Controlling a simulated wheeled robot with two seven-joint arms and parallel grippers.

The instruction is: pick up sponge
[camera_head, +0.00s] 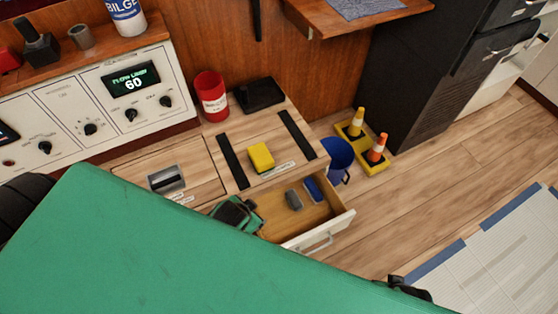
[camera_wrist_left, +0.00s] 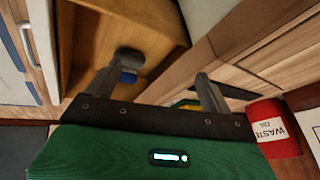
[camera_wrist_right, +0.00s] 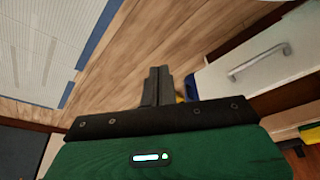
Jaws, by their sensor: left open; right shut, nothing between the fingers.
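The sponge, a yellow block (camera_head: 261,157), lies on the wooden counter top between two black strips in the head view. In the left wrist view its yellow and green edge (camera_wrist_left: 184,103) shows partly behind a finger. My left gripper (camera_head: 240,212) is open and empty, over the near left side of the open drawer, apart from the sponge and nearer to me. Its spread fingers show in the left wrist view (camera_wrist_left: 138,75). My right gripper (camera_wrist_right: 157,82) is shut and empty, off to the right above the floor; only a dark bit of it shows in the head view (camera_head: 410,289).
The open drawer (camera_head: 338,222) holds a grey object (camera_head: 293,200) and a blue one (camera_head: 314,189). A red can (camera_head: 211,96) and black tray (camera_head: 260,95) stand behind the sponge. A blue bucket (camera_head: 338,155) and cones (camera_head: 376,150) stand on the floor at right.

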